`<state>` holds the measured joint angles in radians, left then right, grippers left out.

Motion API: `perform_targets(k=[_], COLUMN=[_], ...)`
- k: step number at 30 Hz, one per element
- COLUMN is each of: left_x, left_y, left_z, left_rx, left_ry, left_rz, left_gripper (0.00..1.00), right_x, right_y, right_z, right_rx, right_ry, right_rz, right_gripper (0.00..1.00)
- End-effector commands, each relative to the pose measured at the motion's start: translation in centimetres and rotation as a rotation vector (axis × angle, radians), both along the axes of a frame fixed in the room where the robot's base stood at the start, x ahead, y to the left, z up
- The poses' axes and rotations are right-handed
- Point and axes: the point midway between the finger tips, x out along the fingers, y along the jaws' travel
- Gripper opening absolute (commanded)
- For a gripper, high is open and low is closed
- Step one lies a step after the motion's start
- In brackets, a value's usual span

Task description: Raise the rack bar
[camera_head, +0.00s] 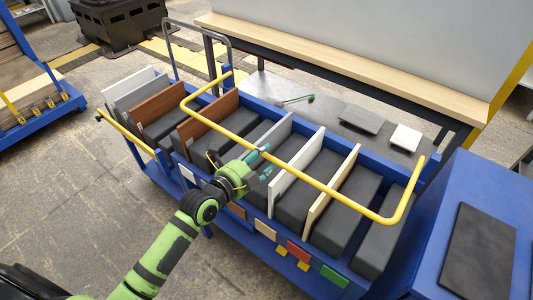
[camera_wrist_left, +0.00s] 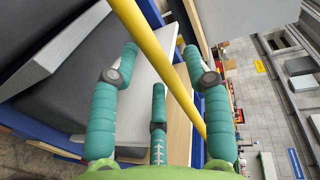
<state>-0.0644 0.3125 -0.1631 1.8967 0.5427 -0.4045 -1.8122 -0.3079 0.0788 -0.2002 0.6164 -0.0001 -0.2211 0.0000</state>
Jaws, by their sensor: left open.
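My left gripper (camera_head: 265,159) is at the middle of the bar's long stretch. In the left wrist view the bar (camera_wrist_left: 152,52) runs slantwise between the open teal fingers of the left gripper (camera_wrist_left: 161,50). The third finger is below the bar in that picture. I cannot tell whether any finger touches the bar. My right gripper is not in view.
The blue cart (camera_head: 270,232) holds grey blocks and upright boards, including brown boards (camera_head: 205,115) and a white board (camera_head: 297,172). A workbench (camera_head: 350,68) stands behind it. A blue cabinet (camera_head: 440,235) is at the right. Open floor (camera_head: 80,200) lies at the left.

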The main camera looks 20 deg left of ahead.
Motion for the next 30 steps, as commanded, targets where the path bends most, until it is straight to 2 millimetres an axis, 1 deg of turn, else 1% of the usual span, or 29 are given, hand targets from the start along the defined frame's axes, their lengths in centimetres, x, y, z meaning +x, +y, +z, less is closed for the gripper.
perform_targets(k=[1, 5, 13, 14, 15, 17, 18, 26, 30], left_x=[0.6, 1.4, 1.6, 1.6, 1.6, 1.6, 1.6, 1.7, 2.5], left_y=[-0.2, -0.5, -0.6, -0.6, -0.6, -0.6, -0.6, -0.6, -0.5], left_z=[0.0, -0.3, -0.4, -0.4, -0.4, -0.4, -0.4, -0.1, 1.2], left_rx=[-0.003, -0.001, -0.001, -0.001, -0.001, -0.001, -0.001, 0.002, 0.013], left_ry=[0.000, 0.000, 0.001, 0.001, 0.001, 0.001, 0.001, 0.007, 0.028], left_rz=[0.002, 0.000, 0.000, 0.000, 0.000, 0.000, 0.000, 0.000, 0.001], left_gripper=[0.49, 0.49, 0.49, 0.45, 0.29, 0.05, 0.00, 0.00, 0.00], right_x=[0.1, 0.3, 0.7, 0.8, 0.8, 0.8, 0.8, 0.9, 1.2], right_y=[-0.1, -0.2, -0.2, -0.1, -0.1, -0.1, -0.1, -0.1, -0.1], right_z=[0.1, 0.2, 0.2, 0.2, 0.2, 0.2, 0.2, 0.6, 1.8], right_rx=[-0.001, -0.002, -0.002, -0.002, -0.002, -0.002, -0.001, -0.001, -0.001], right_ry=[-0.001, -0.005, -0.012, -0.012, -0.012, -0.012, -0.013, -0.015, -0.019], right_rz=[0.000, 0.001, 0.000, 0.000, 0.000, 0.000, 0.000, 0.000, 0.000], right_gripper=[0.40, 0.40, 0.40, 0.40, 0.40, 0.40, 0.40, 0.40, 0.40])
